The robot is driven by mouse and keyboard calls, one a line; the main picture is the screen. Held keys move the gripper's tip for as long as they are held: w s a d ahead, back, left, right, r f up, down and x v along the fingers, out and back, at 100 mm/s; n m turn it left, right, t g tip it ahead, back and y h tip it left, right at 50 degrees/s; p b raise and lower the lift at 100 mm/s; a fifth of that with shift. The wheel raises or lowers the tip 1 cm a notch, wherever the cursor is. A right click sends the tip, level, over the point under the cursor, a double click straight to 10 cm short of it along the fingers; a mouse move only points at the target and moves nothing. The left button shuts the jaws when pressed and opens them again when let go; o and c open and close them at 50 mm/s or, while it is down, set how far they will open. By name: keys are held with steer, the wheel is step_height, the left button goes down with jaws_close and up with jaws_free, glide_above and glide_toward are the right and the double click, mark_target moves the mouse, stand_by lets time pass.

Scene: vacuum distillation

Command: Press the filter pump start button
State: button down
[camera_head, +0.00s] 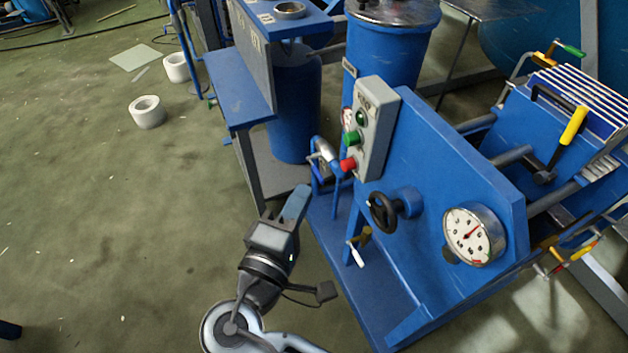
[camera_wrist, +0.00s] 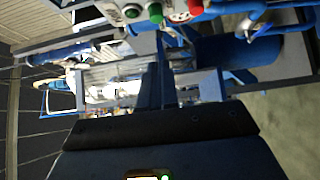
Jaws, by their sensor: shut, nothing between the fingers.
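The grey pump control box (camera_head: 375,130) is fixed to the blue machine. It carries a green lamp (camera_head: 362,118), a protruding green button (camera_head: 352,138) and, below that, a red button (camera_head: 347,165). My gripper (camera_head: 303,190) is shut and empty, below and to the left of the box, apart from the buttons. In the wrist view the green button (camera_wrist: 155,12) and red button (camera_wrist: 195,7) sit at the top edge, with the green lamp (camera_wrist: 131,11) left of them. Most of the box is cut off there.
A black handwheel (camera_head: 383,212) and a white pressure gauge (camera_head: 474,235) are on the machine's front panel. Pipes and a valve (camera_head: 325,152) stand beside the box. A blue bench (camera_head: 240,85) is behind.

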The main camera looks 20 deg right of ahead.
mark_target(346, 142)
steer(key=x, duration=0.3)
steer(key=s+d+x, duration=0.1)
steer(key=x, duration=0.6)
steer(key=shift+d+p, duration=0.35)
steer(key=shift+d, duration=0.7)
